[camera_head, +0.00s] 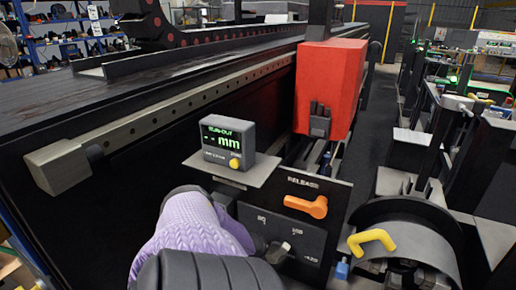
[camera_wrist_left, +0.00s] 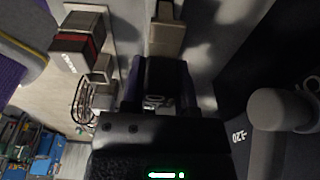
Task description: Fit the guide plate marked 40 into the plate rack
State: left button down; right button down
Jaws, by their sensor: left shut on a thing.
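My left arm comes in low in the head view, in a lilac sleeve. My left gripper (camera_wrist_left: 160,95) shows in the wrist view, with its dark fingers shut on a grey piece (camera_wrist_left: 166,35) that reaches beyond the fingertips. In the head view its fingertips are largely hidden behind the sleeve and wrist, close to a dark panel (camera_head: 303,228). I see no readable 40 on any plate, and I cannot pick out the plate rack. My right gripper is not in view.
The panel carries an orange release lever (camera_head: 306,206). A display reading "-- mm" (camera_head: 228,142) stands on a shelf above it. A red block (camera_head: 329,88) is behind, a long rail (camera_head: 170,115) runs left, and a yellow handle (camera_head: 371,240) sits right.

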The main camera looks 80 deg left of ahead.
pick_arm(q)
jog(key=shift+f+b, duration=1.85)
jog(key=shift+f, duration=0.3)
jog(key=shift+c, duration=1.4)
grip_release()
jog(key=shift+r, duration=0.1)
jog(key=r+p, duration=0.2)
jog(key=r, duration=0.1)
jog(key=r+p, duration=0.3)
jog(key=s+r+p, duration=0.1)
jog(key=r+p, duration=0.1)
jog(key=r, duration=0.2)
jog(key=shift+a, duration=0.35)
jog(key=shift+f, duration=0.1)
